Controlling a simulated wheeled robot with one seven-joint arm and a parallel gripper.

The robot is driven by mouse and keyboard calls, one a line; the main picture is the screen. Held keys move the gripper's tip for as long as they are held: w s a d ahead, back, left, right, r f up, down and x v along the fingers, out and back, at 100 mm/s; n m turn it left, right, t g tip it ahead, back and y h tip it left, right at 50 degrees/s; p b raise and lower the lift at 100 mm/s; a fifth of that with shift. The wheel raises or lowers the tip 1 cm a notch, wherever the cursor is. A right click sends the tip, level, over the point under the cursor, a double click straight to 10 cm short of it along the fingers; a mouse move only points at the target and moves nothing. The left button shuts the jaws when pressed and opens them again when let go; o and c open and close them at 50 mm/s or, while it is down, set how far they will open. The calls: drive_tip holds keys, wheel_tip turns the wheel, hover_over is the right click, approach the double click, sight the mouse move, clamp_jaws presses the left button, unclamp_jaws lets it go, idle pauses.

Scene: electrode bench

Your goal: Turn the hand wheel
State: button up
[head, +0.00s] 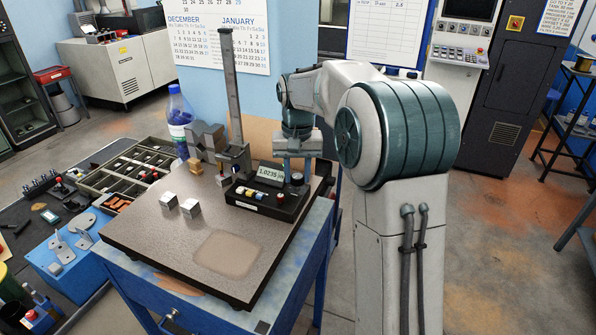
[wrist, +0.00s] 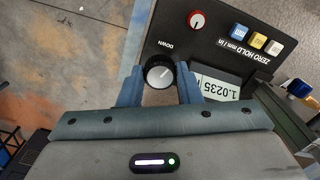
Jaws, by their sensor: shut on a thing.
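The hand wheel (wrist: 159,73) is a small black round knob with a silver cap and a white pointer mark. It sits on the black control box (head: 240,199) beside the word DOWN. My gripper (wrist: 158,84) has its two blue fingers on either side of the wheel and is shut on it. In the head view my gripper (head: 296,176) is over the right end of the box, and the wheel is small there between the fingers. The box display (wrist: 217,84) reads about 1.0235.
A red knob (wrist: 196,20) and several coloured buttons are also on the box. A tall height gauge column (head: 232,95) stands just left of my gripper. Two metal blocks (head: 190,208) lie on the granite plate (head: 165,258), whose front is clear. A bottle (head: 180,112) stands behind.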

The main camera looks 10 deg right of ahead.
sight(298, 177)
idle(0.3)
drive_tip(key=o, duration=0.7)
drive_tip(key=shift+r, duration=0.1)
wheel_tip(298, 177, up, 14)
drive_tip(key=shift+b, duration=0.3)
drive_tip(key=shift+s, duration=0.1)
